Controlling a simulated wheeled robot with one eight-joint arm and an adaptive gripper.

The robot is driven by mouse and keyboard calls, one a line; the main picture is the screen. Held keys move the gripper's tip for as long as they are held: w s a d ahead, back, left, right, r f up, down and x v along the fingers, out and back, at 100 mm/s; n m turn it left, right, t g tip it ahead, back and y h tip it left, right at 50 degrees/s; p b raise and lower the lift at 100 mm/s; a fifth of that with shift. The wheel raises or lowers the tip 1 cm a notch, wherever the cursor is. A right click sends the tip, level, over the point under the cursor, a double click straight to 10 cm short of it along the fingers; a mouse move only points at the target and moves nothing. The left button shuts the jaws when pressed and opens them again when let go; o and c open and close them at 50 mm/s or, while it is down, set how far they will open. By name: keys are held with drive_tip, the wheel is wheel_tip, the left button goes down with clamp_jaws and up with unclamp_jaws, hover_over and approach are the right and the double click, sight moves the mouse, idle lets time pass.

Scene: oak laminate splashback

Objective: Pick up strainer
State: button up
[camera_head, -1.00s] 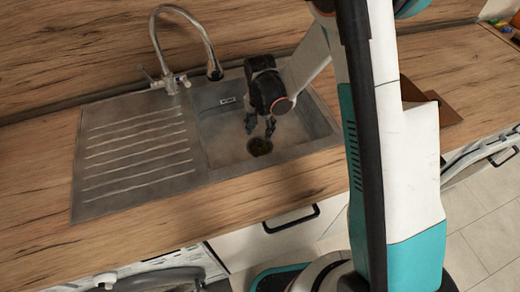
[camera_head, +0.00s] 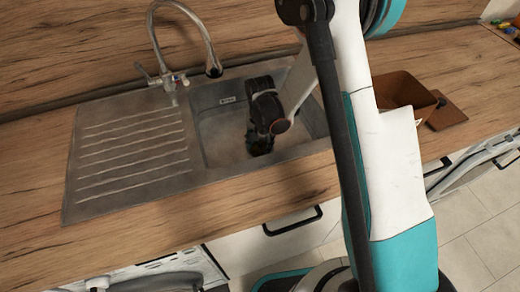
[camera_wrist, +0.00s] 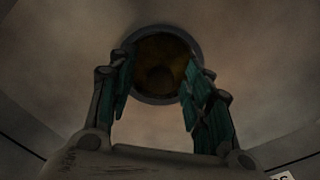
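The strainer (camera_wrist: 162,62) shows in the wrist view as a round, dark brownish piece with a grey rim, at the drain in the bottom of the sink basin (camera_head: 222,135). In the head view my gripper hides most or all of it. My gripper (camera_head: 260,145) points down into the basin, low over the drain. In the wrist view my gripper (camera_wrist: 158,100) is open, its two teal-padded fingers apart on either side of the strainer's lower part. I cannot tell whether the fingers touch it.
The faucet (camera_head: 190,40) arches behind the basin. A ribbed drainboard (camera_head: 130,150) lies left of it. A brown box (camera_head: 405,90) stands on the counter to the right, partly behind my arm. The wooden counter (camera_head: 170,225) in front is clear.

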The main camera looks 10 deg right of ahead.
sight(260, 142)
clamp_jaws()
drive_tip(key=shift+r, duration=0.1)
wheel_tip(260, 142, up, 20)
drive_tip(key=p, duration=0.6)
drive_tip(key=shift+f, duration=0.2)
idle(0.8)
